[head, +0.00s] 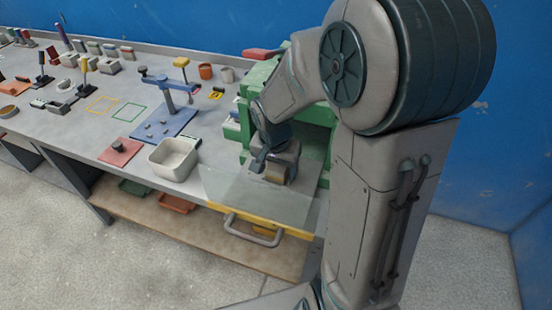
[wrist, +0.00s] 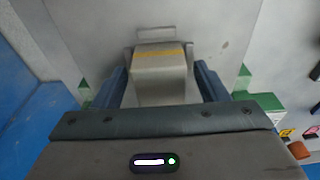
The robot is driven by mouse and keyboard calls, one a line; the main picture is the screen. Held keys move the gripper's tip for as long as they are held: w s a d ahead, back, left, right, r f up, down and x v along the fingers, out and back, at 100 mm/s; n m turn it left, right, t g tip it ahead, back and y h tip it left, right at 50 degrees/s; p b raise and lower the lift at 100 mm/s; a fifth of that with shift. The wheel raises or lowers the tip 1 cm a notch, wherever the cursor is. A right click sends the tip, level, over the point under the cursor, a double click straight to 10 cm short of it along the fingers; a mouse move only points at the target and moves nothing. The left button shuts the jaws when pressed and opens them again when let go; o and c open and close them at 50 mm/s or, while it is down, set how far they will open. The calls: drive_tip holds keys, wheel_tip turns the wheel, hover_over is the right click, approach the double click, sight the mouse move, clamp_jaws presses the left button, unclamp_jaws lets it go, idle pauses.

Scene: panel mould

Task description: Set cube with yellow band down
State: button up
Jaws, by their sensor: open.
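The cube with the yellow band (wrist: 160,75) is a grey block with a yellow stripe across its top, seen in the wrist view. It sits on a pale grey surface between my gripper's two blue fingers. My gripper (wrist: 163,85) is open, with a finger on each side of the cube. In the head view my gripper (head: 262,160) is low at the front of the green machine, and the cube (head: 276,174) shows only partly beside it. Whether the fingers touch the cube is hard to tell.
The green machine (head: 256,80) stands close around my gripper. A clear panel with a yellow edge and handle (head: 252,231) lies in front. A pale bin (head: 174,158), a blue fixture (head: 166,124) and a red plate (head: 119,152) stand to the left on the grey bench.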

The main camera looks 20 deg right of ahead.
sight(275, 171)
wheel_tip(275, 171, up, 12)
drive_tip(key=s+a, duration=0.1)
drive_tip(key=shift+s, duration=0.2)
